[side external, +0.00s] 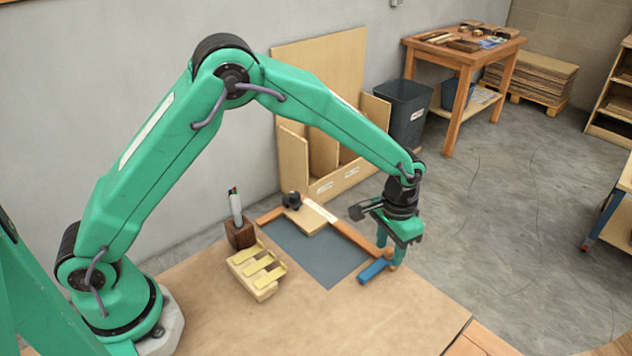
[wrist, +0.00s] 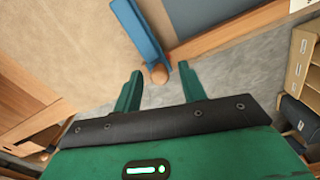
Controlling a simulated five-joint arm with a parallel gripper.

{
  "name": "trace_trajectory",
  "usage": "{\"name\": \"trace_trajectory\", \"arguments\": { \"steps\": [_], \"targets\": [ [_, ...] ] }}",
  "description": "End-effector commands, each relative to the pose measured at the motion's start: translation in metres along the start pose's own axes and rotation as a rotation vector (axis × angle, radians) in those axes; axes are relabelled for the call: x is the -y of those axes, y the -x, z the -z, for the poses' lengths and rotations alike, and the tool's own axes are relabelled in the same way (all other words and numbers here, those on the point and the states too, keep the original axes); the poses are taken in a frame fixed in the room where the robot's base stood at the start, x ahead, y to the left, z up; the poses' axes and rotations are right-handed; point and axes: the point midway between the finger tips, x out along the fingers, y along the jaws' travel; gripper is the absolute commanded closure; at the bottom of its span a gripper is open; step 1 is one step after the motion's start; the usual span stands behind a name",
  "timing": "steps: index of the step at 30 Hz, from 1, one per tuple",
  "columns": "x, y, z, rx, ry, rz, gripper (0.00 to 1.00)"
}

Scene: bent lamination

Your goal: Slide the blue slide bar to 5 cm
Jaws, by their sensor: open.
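The blue slide bar (side external: 374,271) lies at the right edge of the grey panel on the table, by the end of a wooden rail (side external: 352,236). In the wrist view the blue bar (wrist: 140,35) runs up from a round wooden knob (wrist: 158,74) at its near end. My gripper (side external: 390,253) is open and points down over this end. In the wrist view the knob is between the two fingertips of my gripper (wrist: 160,71), with gaps on both sides. I cannot tell whether the fingers are low enough to flank it. Any scale marks are unreadable.
A wooden block with yellow strips (side external: 257,272) and a pen holder (side external: 240,234) stand left of the grey panel (side external: 312,256). A black knob (side external: 292,200) sits at the panel's back corner. The table (side external: 380,325) is clear in front; its edge is just right of the bar.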

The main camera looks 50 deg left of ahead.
Motion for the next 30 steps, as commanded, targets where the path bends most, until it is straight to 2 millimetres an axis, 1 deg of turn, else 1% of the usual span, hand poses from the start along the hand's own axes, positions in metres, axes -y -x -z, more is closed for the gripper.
{"name": "trace_trajectory", "arguments": {
  "steps": [1,2,6,7,8,15,20,23,26,30],
  "targets": [
    [0.0,0.0,0.0,0.0,0.0,0.0,0.59],
    [0.0,0.0,0.0,0.0,0.0,0.0,0.63],
    [0.0,0.0,0.0,0.0,0.0,0.0,0.9],
    [0.0,0.0,0.0,0.0,0.0,0.0,0.96],
    [0.0,0.0,0.0,0.0,0.0,0.0,1.0],
    [0.001,0.0,0.0,0.0,0.0,0.0,1.0],
    [0.011,0.001,-0.003,0.0,0.002,0.0,1.0],
    [0.024,0.001,-0.006,0.001,0.003,0.0,1.0],
    [0.043,0.001,-0.011,0.001,0.005,0.0,1.0],
    [0.075,0.001,-0.02,0.0,0.006,0.0,1.0]
  ]
}}
